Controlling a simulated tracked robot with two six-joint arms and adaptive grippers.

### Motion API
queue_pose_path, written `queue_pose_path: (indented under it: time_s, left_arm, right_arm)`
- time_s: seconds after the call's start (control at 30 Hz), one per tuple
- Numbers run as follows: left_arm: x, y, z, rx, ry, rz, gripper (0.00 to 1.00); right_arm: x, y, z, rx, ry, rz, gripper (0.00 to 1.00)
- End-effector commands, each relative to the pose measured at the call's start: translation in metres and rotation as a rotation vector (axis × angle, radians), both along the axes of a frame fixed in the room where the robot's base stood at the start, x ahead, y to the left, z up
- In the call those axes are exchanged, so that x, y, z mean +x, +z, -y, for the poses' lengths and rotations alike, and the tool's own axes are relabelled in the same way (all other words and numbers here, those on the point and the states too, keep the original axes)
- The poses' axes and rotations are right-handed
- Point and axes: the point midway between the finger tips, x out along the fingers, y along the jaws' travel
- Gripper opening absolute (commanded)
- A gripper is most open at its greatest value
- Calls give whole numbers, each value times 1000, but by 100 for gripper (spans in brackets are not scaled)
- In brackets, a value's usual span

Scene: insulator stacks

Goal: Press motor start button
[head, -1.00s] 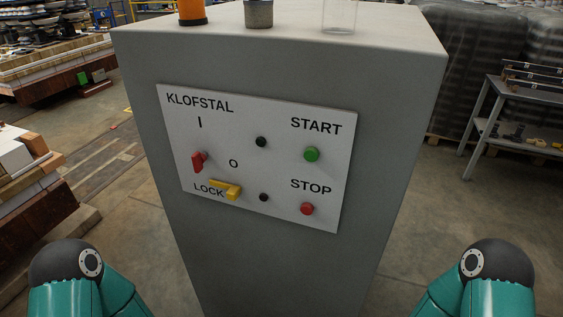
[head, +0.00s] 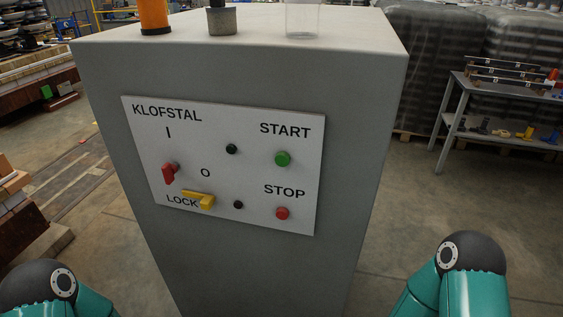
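The green START button (head: 282,159) is at the upper right of a white control panel (head: 235,178) on the front of a grey cabinet (head: 235,72). The red STOP button (head: 282,213) is below it. A red switch (head: 169,173) sits at the panel's left, between the I and O marks, with a yellow lock lever (head: 200,199) below it. Two small black round parts are in the panel's middle. Only teal and black parts of my arms show at the lower left and lower right. Neither gripper is in view, and nothing touches the panel.
An orange cylinder (head: 154,15), a grey cylinder (head: 222,20) and a clear container (head: 303,18) stand on the cabinet top. A grey metal table (head: 500,93) with parts stands at the right. Bare floor lies between it and the cabinet.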

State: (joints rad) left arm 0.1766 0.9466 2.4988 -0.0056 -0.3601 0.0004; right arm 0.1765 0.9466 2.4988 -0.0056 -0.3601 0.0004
Motion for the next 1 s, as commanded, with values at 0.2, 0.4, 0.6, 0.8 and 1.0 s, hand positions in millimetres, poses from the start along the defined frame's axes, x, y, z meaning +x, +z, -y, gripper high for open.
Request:
queue_pose_path:
  time_s: [0.2,0.4,0.6,0.8,1.0]
  left_arm:
    - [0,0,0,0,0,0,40]
    - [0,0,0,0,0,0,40]
    - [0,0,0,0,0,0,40]
    - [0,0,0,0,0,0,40]
    - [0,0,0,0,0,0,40]
  right_arm:
    - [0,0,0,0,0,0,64]
    - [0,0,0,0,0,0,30]
    - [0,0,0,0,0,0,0]
    - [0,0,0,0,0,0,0]
    - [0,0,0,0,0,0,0]
